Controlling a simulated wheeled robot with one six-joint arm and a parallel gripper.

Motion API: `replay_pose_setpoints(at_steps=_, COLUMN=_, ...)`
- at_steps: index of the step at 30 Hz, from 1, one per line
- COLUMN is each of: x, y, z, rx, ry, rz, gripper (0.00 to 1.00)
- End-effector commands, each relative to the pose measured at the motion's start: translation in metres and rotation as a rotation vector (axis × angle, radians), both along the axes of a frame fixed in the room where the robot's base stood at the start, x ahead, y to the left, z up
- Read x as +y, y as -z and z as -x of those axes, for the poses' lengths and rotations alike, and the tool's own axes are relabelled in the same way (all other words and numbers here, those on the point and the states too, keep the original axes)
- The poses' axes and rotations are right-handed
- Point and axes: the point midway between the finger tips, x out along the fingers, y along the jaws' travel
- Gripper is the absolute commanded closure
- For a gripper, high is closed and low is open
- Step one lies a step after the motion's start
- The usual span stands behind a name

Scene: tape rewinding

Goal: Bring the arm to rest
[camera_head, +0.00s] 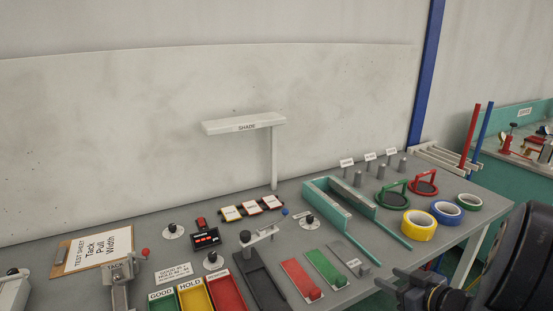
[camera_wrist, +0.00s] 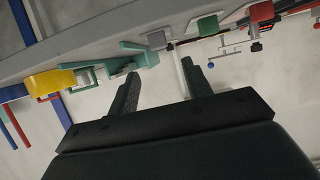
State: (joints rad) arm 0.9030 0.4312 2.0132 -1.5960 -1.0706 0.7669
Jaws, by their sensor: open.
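My gripper (camera_head: 391,279) is at the lower right of the head view, off the front edge of the grey bench (camera_head: 455,222). Part of my dark arm shows behind it and runs out of the frame. In the wrist view my gripper (camera_wrist: 160,70) has its two fingers well apart, with nothing between them. The wrist picture is tilted, with the bench edge (camera_wrist: 95,62) crossing the top, beyond the fingertips. A yellow tape roll (camera_head: 419,225) stands on the bench near my gripper; it also shows in the wrist view (camera_wrist: 50,83).
A teal frame (camera_head: 340,195) stands mid-bench. Green (camera_head: 162,305), yellow and red trays line the front. A SHARE shelf (camera_head: 245,124) rises on a post. A second workstation (camera_head: 520,150) stands right.

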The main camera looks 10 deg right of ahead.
Motion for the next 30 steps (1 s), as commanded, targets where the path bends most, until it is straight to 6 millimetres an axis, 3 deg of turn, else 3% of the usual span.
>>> replay_pose_setpoints(at_steps=14, x=0.029, y=0.036, z=-0.077, rx=0.001, ry=-0.004, rz=-0.001, gripper=0.53)
replay_pose_setpoints(at_steps=21, x=0.028, y=0.004, z=-0.076, rx=-0.001, ry=0.0, rz=0.002, gripper=0.53)
replay_pose_setpoints(at_steps=30, x=0.027, y=-0.003, z=-0.076, rx=0.0, ry=0.0, rz=-0.001, gripper=0.53)
